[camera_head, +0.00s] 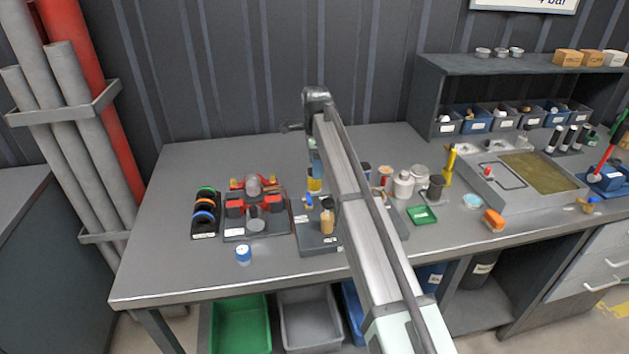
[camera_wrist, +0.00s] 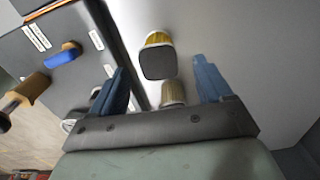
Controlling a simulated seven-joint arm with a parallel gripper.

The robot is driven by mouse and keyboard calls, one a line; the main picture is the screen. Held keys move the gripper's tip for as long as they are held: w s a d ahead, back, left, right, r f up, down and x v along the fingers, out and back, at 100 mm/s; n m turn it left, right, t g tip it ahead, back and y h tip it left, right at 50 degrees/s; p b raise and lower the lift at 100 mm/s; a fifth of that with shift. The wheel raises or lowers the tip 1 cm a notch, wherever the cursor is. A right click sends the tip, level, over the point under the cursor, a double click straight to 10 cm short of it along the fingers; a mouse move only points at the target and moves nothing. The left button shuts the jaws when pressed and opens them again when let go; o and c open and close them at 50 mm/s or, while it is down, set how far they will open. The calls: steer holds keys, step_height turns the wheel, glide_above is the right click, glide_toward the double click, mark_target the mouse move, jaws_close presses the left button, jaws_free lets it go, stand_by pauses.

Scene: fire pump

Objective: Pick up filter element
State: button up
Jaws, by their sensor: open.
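My gripper (camera_wrist: 160,67) is open, with its two blue fingers apart in the wrist view. A tan, ribbed cylinder that looks like the filter element (camera_wrist: 173,94) shows between the fingers; its lower part is hidden by the gripper body. The fingers do not appear to touch it. Just beyond it is a yellow-sided piece with a dark, flat square face (camera_wrist: 158,62). In the head view a yellow piece (camera_head: 314,185) shows beside my arm, which hides much of this area; I cannot tell which piece it is.
A dark labelled tray (camera_wrist: 85,15) lies left of the fingers, with a blue piece (camera_wrist: 63,55) and a tan-handled tool (camera_wrist: 25,92). Bottles (camera_head: 404,185) and a green tray (camera_head: 421,215) stand right of my arm.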

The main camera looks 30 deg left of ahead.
mark_target(314, 186)
steer(key=shift+s+a+f, duration=0.1)
steer(key=shift+s+f, duration=0.05)
steer(key=shift+f, duration=2.5)
steer(key=c, duration=1.1)
